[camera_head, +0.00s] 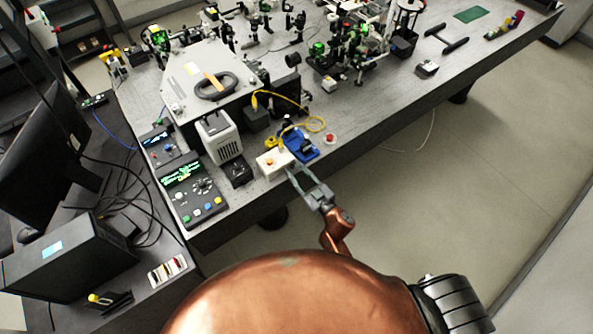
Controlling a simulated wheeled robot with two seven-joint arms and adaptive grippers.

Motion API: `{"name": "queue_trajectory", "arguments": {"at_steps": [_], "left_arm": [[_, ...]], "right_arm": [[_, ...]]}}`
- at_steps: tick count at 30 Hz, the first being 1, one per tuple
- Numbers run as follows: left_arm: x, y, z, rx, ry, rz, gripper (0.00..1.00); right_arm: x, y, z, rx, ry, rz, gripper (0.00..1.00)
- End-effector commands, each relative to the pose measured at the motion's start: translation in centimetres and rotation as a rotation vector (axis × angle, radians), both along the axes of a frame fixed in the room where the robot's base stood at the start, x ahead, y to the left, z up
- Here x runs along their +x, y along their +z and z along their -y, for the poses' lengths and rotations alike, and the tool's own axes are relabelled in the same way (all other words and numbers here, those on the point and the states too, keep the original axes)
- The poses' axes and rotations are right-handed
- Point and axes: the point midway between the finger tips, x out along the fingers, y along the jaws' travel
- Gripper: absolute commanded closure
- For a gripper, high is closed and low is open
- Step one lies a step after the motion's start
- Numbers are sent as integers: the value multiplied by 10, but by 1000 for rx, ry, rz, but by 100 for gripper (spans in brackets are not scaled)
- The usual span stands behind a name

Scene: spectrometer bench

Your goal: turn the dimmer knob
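A white box (275,162) with a small orange round part on top stands near the front edge of the bench. A small black box (238,172) with a round knob-like top stands just left of it. I cannot tell for certain which of these carries the dimmer knob. My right gripper (298,171) is at the white box's right front corner, with its two fingers spread and nothing seen between them. I cannot tell whether a finger touches the box. My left gripper is not in view.
A blue device (300,145) and a red button (331,139) lie beyond the gripper. A control panel (192,193) with a green-lit screen stands at left. Optics crowd the back of the bench (375,110). The floor in front is clear.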

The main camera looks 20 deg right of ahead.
Motion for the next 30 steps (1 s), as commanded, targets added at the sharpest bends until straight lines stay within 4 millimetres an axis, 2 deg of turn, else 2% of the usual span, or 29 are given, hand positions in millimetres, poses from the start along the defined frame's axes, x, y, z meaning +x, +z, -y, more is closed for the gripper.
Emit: {"name": "queue_trajectory", "arguments": {"at_steps": [4,16,25,30], "left_arm": [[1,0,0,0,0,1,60],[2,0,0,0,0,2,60],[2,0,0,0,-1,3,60],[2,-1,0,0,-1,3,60]], "right_arm": [[0,0,0,0,0,0,72],[0,0,1,0,-1,0,99],[-1,0,0,-7,0,2,100],[-1,0,1,-106,0,40,100]]}}
